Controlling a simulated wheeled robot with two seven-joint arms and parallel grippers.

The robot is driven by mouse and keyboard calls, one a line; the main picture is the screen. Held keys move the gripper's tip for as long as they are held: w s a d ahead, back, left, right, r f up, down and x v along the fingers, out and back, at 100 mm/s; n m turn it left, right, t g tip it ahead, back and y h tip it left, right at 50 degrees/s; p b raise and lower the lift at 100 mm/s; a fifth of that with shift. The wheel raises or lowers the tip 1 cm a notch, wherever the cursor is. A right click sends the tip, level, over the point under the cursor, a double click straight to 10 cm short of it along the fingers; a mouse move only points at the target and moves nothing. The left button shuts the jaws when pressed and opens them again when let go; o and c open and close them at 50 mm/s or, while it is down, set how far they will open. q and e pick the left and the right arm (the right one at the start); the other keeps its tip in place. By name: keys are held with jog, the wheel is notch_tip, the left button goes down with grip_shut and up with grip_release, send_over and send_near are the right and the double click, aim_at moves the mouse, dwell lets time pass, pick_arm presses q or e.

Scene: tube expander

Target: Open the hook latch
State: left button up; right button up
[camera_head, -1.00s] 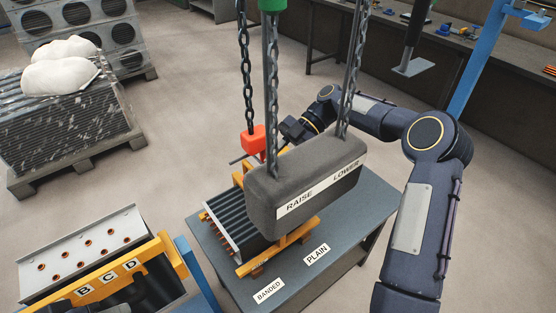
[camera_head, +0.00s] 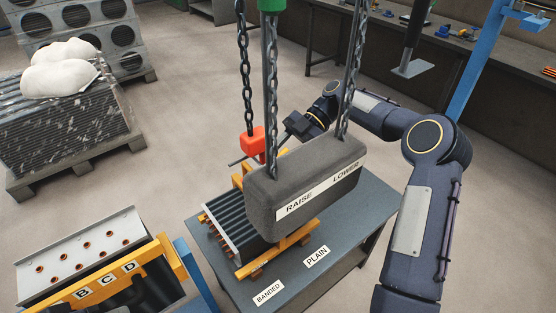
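The red hook block (camera_head: 253,141) hangs on a dark chain above the yellow-framed tube bundle (camera_head: 228,228). A thin dark rod shows at its lower left; I cannot make out the hook's latch. My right gripper (camera_head: 290,130) is behind the grey hoist control box, just right of the red block and close to it. Its fingers are small and partly hidden, so I cannot tell whether they are open or touching anything.
The grey box marked RAISE and LOWER (camera_head: 318,205) hangs on two chains and hides much of the bundle. The bundle rests on a grey table (camera_head: 345,250) with BANDED and PLAIN labels. A rack marked B, C, D (camera_head: 90,245) stands at lower left.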

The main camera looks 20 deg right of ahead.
jog(key=shift+v, duration=2.75)
jog(key=shift+d+f, duration=0.1)
